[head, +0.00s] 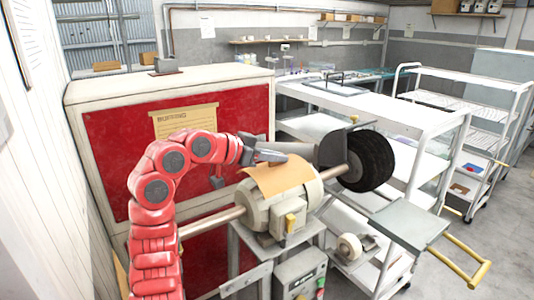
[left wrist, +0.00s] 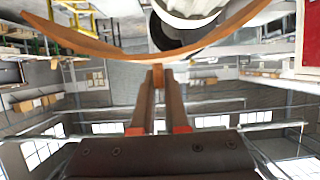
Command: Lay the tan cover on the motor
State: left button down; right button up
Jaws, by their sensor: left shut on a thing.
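The tan cover (head: 280,178) is a thin, curved sheet over the top of the grey-white motor (head: 283,208) in the head view. My left gripper (head: 284,160) is above the motor, at the cover's far edge. In the left wrist view the left gripper's fingers (left wrist: 158,75) are shut on a small piece at the middle of the curved cover (left wrist: 95,46). The motor's pale round body (left wrist: 190,8) shows at the top there. I cannot tell whether the cover touches the motor. My right gripper is not in view.
A black buffing wheel (head: 368,162) sits on the motor's right shaft. A red-fronted cabinet (head: 115,130) stands behind my left arm. A grey plate with a yellow handle (head: 465,262) juts out at right. White shelves (head: 375,115) and a wire cart (head: 465,100) stand further back.

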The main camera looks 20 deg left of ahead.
pick_arm(q)
jog(key=w+a, duration=0.1)
jog(key=w+a+p, duration=0.1)
jog(key=w, duration=0.1)
jog(key=w+a+p, duration=0.1)
jog(key=w, duration=0.1)
jog(key=shift+a+f, duration=0.2)
jog(key=shift+w+a, duration=0.15)
jog(key=shift+w, duration=0.35)
jog(key=shift+w+a+f+p, duration=0.2)
jog(key=shift+w+a+p, duration=0.1)
jog(key=shift+p, duration=0.15)
notch_tip(320, 180, down, 3)
jog(key=shift+f+p, duration=0.1)
jog(key=shift+p, duration=1.1)
jog(key=shift+f, duration=0.1)
jog(key=shift+f, duration=0.15)
jog(key=shift+d+f+b, duration=0.1)
jog(key=shift+f+b, duration=0.5)
jog(key=shift+b, duration=0.55)
jog(key=c, duration=0.9)
grip_release()
jog(key=shift+r, duration=0.1)
